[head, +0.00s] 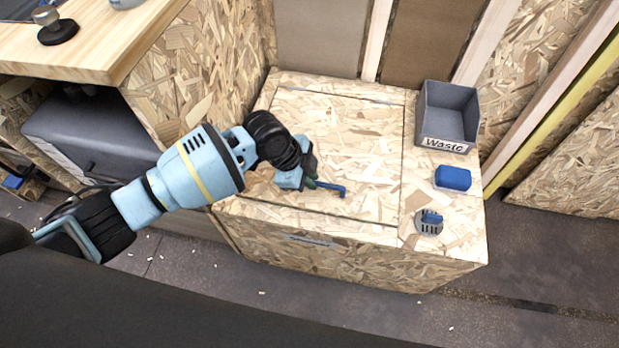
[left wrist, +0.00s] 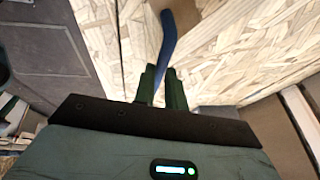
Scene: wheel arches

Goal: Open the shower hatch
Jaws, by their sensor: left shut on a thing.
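The shower hatch (head: 350,140) is a chipboard panel in the top of a chipboard box, outlined by dark seams. It looks flush with the box top. A blue strap-like pull (head: 334,189) is at the front part of the hatch. My left gripper (head: 314,183) is low over the hatch, shut on the blue pull. In the left wrist view the green fingers (left wrist: 162,80) close around the pull (left wrist: 168,42), which extends beyond them. Where the pull joins the hatch is hard to see. My right gripper is not in view.
On the box top, right of the hatch, are a grey Waste bin (head: 450,112), a blue block (head: 453,177) and a round grey drain-like piece (head: 429,222). A wooden counter (head: 90,50) stands at left. Wall panels and studs close the back. The dark floor (head: 560,270) is open at right.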

